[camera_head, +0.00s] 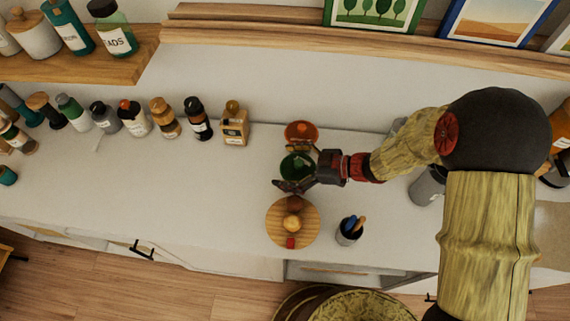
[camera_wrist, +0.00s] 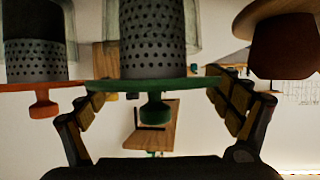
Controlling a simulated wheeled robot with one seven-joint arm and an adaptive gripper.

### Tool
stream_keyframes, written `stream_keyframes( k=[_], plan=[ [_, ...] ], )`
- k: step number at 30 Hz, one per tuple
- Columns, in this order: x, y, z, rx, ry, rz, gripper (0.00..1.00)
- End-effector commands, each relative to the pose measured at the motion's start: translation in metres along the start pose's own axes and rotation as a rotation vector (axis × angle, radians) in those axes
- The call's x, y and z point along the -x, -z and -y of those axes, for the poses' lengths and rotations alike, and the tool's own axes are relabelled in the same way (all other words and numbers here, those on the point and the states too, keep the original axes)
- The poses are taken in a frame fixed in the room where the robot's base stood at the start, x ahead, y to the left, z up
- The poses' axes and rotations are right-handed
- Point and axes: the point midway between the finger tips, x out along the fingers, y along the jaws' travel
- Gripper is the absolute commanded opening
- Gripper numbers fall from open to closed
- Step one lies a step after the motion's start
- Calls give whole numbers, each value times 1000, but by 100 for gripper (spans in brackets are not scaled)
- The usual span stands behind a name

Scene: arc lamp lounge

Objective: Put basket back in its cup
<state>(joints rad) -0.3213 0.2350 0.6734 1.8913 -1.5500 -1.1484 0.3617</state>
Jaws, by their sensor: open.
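In the wrist view, which looks upside down, a grey perforated basket (camera_wrist: 152,40) with a green lid (camera_wrist: 105,86) and green knob (camera_wrist: 155,110) sits inside a clear glass cup (camera_wrist: 111,25). The lid looks level at the cup's rim; whether it is fully seated I cannot tell. My gripper (camera_wrist: 155,95) is open, with one finger on each side of the green knob and gaps between. In the head view the green lid (camera_head: 297,165) is partly hidden by my gripper (camera_head: 296,170).
A similar cup with an orange lid (camera_head: 301,131) stands just behind. In front is a round wooden board (camera_head: 273,225) bearing a brown piece, a yellow piece and a red piece. A dark cup of utensils (camera_head: 349,232) is at right. Several jars line the left counter.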

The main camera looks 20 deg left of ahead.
Motion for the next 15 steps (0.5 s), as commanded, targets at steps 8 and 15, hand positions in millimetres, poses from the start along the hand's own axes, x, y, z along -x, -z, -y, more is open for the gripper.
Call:
stream_keyframes(
  k=[8,15],
  plan=[
    [9,3,-1,-1,-3,0,91],
    [55,5,-2,-2,-6,0,91]
  ],
)
